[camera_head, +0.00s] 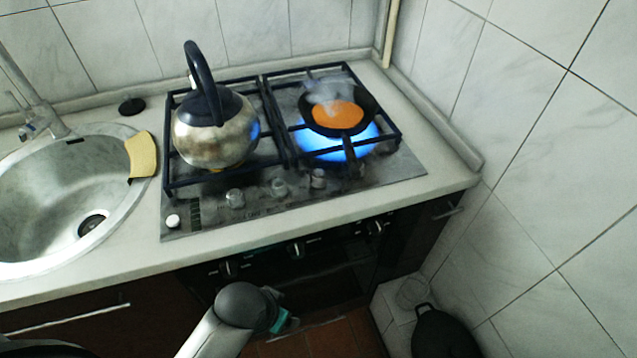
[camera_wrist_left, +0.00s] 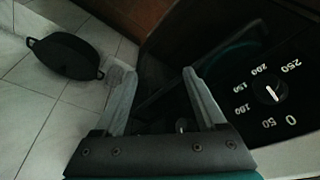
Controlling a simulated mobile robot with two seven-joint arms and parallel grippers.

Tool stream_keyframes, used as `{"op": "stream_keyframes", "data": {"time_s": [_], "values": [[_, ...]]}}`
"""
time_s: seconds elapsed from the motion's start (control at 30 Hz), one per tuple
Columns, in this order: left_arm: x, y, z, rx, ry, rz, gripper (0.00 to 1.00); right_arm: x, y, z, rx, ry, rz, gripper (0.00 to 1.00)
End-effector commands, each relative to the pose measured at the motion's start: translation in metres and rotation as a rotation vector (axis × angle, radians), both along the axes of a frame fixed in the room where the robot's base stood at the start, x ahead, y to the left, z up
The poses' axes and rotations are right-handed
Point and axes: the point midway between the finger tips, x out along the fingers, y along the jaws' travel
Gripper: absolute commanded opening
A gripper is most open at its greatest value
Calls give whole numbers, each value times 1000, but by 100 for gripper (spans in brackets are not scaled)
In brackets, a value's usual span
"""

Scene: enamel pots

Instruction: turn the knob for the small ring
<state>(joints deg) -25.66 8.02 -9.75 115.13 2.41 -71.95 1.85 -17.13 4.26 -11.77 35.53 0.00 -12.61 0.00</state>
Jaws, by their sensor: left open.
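I cannot tell which one serves the small ring. A blue flame (camera_head: 358,146) burns under a small dark pan with orange contents (camera_head: 337,114), and vapour rises from it. My left gripper is open and empty in the left wrist view (camera_wrist_left: 158,85). In the head view its arm is low, in front of the oven, and its fingers are mostly hidden. My right gripper is not in view.
A kettle (camera_head: 212,140) stands on the left grate. The oven front has its own knobs (camera_head: 296,249); a temperature dial (camera_wrist_left: 271,93) shows beside my fingers in the wrist view. A sink (camera_head: 50,205) with a yellow sponge (camera_head: 142,156) is left. A black pot (camera_head: 440,333) sits lower right.

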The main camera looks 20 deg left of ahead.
Motion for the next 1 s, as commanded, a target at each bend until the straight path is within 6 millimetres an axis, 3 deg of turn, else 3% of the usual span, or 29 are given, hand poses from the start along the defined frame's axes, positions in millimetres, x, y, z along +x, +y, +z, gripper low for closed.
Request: {"op": "stream_keyframes", "data": {"time_s": [0.13,0.2,0.3,0.47,0.63,1.0], "values": [[41,-21,82,-62,-98,-46,73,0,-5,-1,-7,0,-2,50],[59,-35,112,-98,-128,-82,73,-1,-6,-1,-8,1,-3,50],[78,-50,139,-130,-152,-128,73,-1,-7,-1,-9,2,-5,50],[106,-62,170,-146,-165,-185,73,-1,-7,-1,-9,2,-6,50],[132,-62,196,-132,-159,-208,73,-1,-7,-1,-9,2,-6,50],[185,-21,255,-47,-122,-111,73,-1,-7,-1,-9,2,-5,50]]}}
